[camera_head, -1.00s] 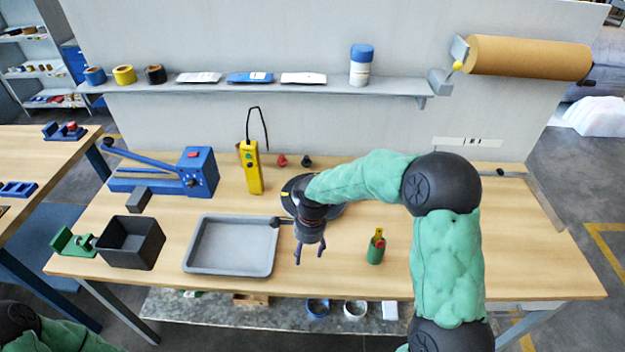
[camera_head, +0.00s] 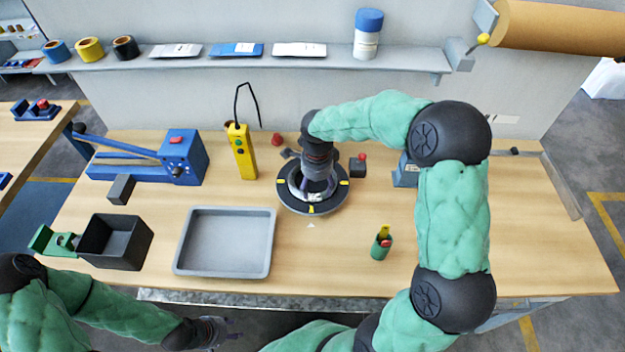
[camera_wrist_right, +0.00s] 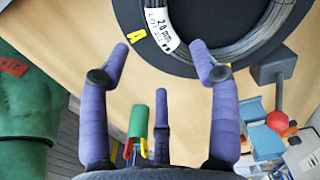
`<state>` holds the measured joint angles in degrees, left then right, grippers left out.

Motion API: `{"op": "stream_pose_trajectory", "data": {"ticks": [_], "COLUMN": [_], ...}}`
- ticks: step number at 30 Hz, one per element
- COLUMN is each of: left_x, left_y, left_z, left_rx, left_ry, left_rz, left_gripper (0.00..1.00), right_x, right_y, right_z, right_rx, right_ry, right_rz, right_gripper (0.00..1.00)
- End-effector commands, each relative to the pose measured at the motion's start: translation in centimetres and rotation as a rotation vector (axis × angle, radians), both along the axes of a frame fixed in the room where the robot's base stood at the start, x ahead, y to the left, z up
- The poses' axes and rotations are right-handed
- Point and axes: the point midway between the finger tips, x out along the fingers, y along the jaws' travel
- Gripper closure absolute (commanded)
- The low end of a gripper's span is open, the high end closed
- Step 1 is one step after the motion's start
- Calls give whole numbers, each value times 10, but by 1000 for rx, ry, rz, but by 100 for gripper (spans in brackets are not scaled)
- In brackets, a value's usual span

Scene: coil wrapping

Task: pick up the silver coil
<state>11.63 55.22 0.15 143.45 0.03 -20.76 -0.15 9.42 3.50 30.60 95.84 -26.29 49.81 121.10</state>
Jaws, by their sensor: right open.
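The silver coil (camera_wrist_right: 240,46) lies on a black round turntable (camera_wrist_right: 128,14), in the upper part of the right wrist view, with a white label on its strands. In the head view the coil (camera_head: 296,188) shows partly behind my right gripper (camera_head: 318,190), which hangs over the turntable (camera_head: 330,208). In the right wrist view my right gripper (camera_wrist_right: 160,62) is open, its purple fingers spread and empty, with the coil beyond the fingertips. Contact with the coil cannot be told. My left gripper (camera_head: 228,332) is low, in front of the table edge; its jaw state is unclear.
A grey tray (camera_head: 183,255), a black bin (camera_head: 118,262) and a blue lever tool (camera_head: 182,158) stand to the left. A yellow controller (camera_head: 243,155) stands behind the tray. A green holder (camera_head: 381,246) stands front right. The table's right part is mostly clear.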

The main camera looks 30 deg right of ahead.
Motion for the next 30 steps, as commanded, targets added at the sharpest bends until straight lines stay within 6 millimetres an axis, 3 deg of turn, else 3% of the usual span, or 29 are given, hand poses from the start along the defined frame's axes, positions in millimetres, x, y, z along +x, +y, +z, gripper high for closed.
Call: {"op": "stream_pose_trajectory", "data": {"ticks": [7, 15, 23, 26, 30], "left_x": [0, 0, 0, 0, 0], "left_y": [0, 0, 0, 0, 0], "left_z": [-3, -12, -11, -11, -11], "left_rx": [0, 0, 0, 0, 0], "left_ry": [-1, -1, -1, -1, -1], "left_rz": [0, 0, 0, 0, 0], "left_gripper": [60, 60, 60, 60, 60], "right_x": [1, 4, 4, 5, 4], "right_y": [0, 0, 0, 0, 0], "right_z": [-14, -51, -55, -54, -54], "right_rx": [0, 0, 0, 0, 0], "right_ry": [0, 2, -1, -1, -1], "right_rz": [1, 0, 1, 1, 1], "right_gripper": [38, 38, 38, 60, 100]}}
